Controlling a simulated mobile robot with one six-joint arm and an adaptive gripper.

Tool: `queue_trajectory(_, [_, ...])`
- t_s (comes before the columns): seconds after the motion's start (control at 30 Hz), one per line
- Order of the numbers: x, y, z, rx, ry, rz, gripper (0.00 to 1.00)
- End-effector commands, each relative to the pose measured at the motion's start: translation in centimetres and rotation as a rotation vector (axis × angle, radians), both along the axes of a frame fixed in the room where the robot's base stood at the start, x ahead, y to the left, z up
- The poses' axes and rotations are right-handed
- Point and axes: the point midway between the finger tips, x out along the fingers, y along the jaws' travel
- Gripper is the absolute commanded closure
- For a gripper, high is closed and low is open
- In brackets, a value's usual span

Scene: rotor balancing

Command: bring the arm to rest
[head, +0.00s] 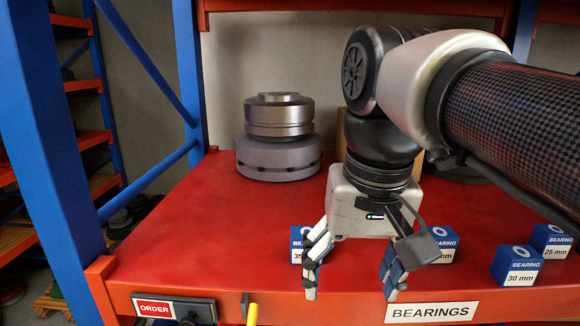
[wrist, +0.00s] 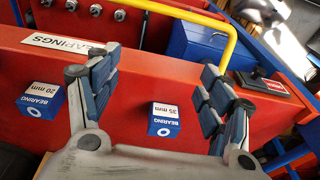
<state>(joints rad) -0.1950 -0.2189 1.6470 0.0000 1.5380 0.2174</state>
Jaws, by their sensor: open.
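My gripper (head: 350,282) hangs from my arm over the front part of the red shelf, fingers pointing down. Its two fingers are spread wide with nothing between their pads. In the wrist view, the gripper (wrist: 160,65) has the shelf's front edge beyond its fingertips. A blue box marked 35 mm (wrist: 164,119) shows between the fingers there, standing on the shelf apart from them. In the head view, this box (head: 296,240) is partly hidden behind the left finger.
Blue boxes marked 30 mm (head: 517,267) and 25 mm (head: 553,241) stand at the right; a 20 mm box (wrist: 40,101) is nearer. A stacked grey metal rotor (head: 279,140) stands at the back. A blue upright (head: 55,130) bounds the left. A yellow bar (wrist: 185,14) runs before the shelf.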

Motion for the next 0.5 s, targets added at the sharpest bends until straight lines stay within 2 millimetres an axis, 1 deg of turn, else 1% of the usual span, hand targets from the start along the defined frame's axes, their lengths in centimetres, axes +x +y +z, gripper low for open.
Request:
queue_trajectory(0.03, [-1.0, -0.8, -1.0, 0.002, -0.028, -0.003, 0.27])
queue_trajectory(0.07, [-1.4, -1.3, -1.6, 0.002, -0.047, -0.002, 0.27])
queue_trajectory(0.2, [-3.7, -3.3, -5.5, -0.002, -0.141, 0.001, 0.27])
queue_trajectory(0.5, [-7.5, -5.7, -12.8, -0.029, -0.284, 0.009, 0.27])
